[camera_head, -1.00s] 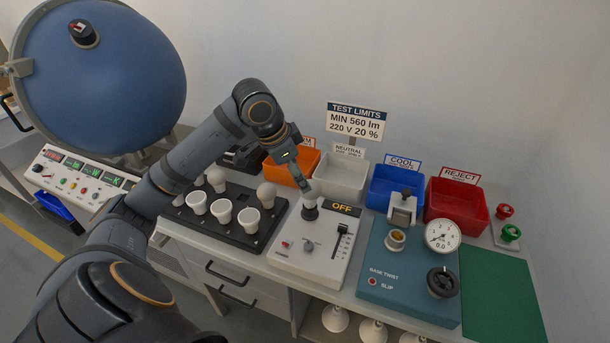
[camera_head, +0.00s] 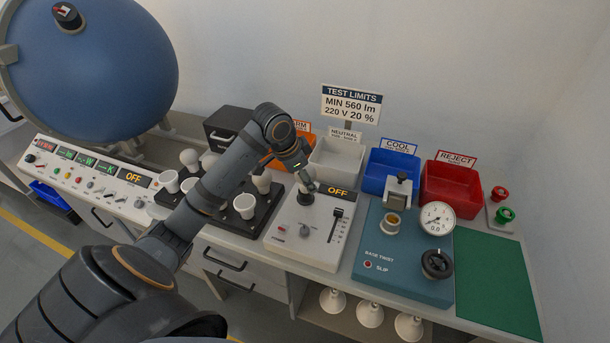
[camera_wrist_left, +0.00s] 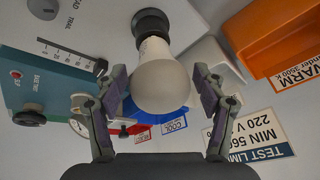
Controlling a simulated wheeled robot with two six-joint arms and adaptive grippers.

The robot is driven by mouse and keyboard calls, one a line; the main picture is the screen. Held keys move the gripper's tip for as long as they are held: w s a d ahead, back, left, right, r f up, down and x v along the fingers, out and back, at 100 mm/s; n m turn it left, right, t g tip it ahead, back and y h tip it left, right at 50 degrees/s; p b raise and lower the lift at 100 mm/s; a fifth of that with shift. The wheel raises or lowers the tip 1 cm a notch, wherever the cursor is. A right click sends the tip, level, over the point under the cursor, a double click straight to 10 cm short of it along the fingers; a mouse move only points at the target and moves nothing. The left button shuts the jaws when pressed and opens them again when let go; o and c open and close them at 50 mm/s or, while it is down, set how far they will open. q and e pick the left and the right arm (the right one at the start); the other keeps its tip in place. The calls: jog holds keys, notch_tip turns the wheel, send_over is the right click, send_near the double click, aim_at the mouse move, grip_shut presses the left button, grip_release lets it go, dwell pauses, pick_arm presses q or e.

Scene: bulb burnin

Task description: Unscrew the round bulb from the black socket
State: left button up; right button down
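The round white bulb (camera_wrist_left: 160,78) stands in the black socket (camera_wrist_left: 151,24) in the left wrist view. In the head view the black socket (camera_head: 306,198) is on the white test panel, and the bulb is mostly hidden by my gripper. My left gripper (camera_wrist_left: 160,98) is open, with one finger on each side of the bulb's round end. A gap shows between each finger and the glass. In the head view my left gripper (camera_head: 307,184) is right above the socket. My right gripper is not in view.
The white panel (camera_head: 291,232) has a slider and an OFF display. A black tray (camera_head: 262,217) of bulbs is to its left, a blue base twist unit (camera_head: 378,272) to its right. Orange, white, blue and red bins (camera_head: 452,190) stand behind. A green mat (camera_head: 495,280) lies clear.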

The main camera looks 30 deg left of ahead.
pick_arm(q)
jog(key=c, duration=0.9)
jog(key=shift+o, duration=0.2)
jog(key=n+p, duration=0.1)
jog(key=p, duration=0.1)
jog(key=n+y+p, duration=0.1)
jog(key=n+p, duration=0.1)
jog(key=r+n+y+p, duration=0.1)
jog(key=n+p, duration=0.1)
jog(key=shift+d, duration=0.25)
jog(key=n+g+y+p, duration=0.1)
jog(key=n+p, duration=0.2)
jog(key=n, duration=0.1)
jog(key=n+g+y+p, duration=0.1)
jog(key=n+p, duration=0.2)
jog(key=n+g+y+p, duration=0.1)
jog(key=n+p, duration=0.3)
jog(key=shift+n, duration=0.3)
jog(key=shift+w+f+n+g+y+p, duration=0.15)
jog(key=shift+n+g+y+p, duration=0.3)
jog(key=shift+n, duration=0.75)
jog(key=n, duration=0.2)
jog(key=n+g, duration=0.1)
jog(key=n, duration=0.1)
jog(key=shift+f+g, duration=0.25)
jog(key=shift+f, duration=0.05)
jog(key=o, duration=1)
jog(key=shift+a, duration=0.1)
